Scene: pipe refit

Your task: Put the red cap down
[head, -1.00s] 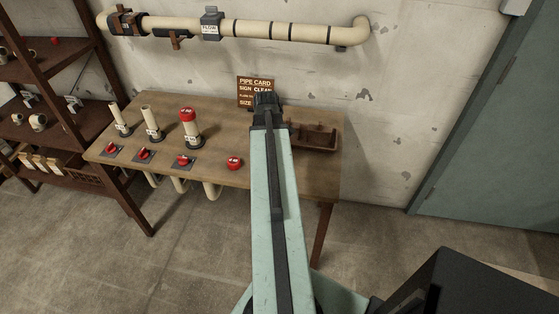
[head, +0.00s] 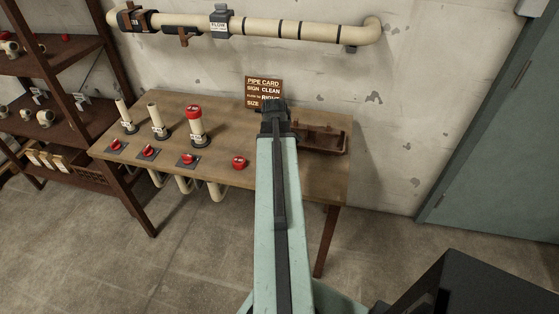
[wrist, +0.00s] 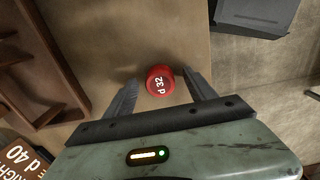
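In the head view a red cap (head: 240,162) sits on the table (head: 225,140) near its front edge, left of my arm. In the wrist view a red cap marked d 32 (wrist: 159,81) appears between the fingertips of my gripper (wrist: 164,82), on or above the wooden surface. Clear gaps show between it and both fingers, which are spread. I cannot tell for certain that both views show the same cap, or how high the fingers are. In the head view my arm hides the fingers.
A brown tray (head: 345,143) and the pipe card (head: 264,85) are at the table's back. Upright pipe stubs, one red-capped (head: 194,112), and red valve handles (head: 188,160) stand at the left. The wall pipe (head: 290,29) runs above. Bare tabletop surrounds the loose cap.

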